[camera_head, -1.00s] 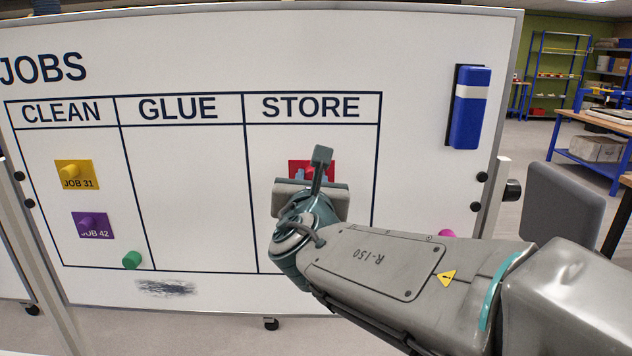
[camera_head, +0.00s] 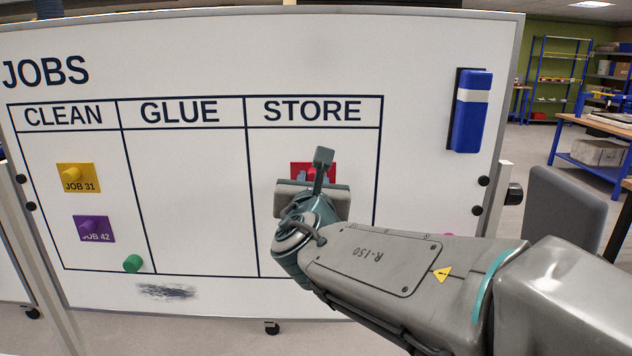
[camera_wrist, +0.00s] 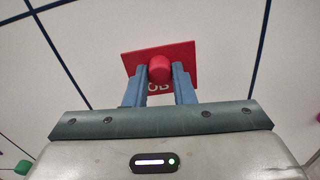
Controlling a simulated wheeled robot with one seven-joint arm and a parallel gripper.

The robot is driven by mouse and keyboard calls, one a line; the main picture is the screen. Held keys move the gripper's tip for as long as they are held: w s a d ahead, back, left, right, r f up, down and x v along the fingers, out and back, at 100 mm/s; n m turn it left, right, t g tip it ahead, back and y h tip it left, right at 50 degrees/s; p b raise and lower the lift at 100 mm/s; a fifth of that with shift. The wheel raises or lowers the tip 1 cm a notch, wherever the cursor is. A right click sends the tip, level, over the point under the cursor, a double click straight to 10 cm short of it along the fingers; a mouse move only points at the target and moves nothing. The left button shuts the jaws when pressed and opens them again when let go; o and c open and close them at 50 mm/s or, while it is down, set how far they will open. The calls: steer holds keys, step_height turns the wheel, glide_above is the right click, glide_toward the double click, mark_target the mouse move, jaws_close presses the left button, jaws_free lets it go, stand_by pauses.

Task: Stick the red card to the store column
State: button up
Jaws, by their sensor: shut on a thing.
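The red card (camera_head: 328,170) shows in the head view in the upper part of the store column (camera_head: 352,150), partly hidden behind my gripper. In the wrist view the red card (camera_wrist: 184,58) has a red round knob (camera_wrist: 160,68) on its face and part of its lettering shows. My gripper (camera_wrist: 159,76) is shut on the knob, one blue-grey finger on each side. The card lies close to the whiteboard; I cannot tell whether it touches it.
The whiteboard (camera_head: 200,200) has clean, glue and store columns. A yellow card (camera_head: 78,177) and a purple card (camera_head: 93,229) are in the clean column. A green magnet (camera_head: 133,263) is near the bottom line. A blue eraser (camera_head: 471,110) hangs at upper right. The glue column is empty.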

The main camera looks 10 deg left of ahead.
steer(key=o, duration=0.8)
steer(key=v, duration=0.7)
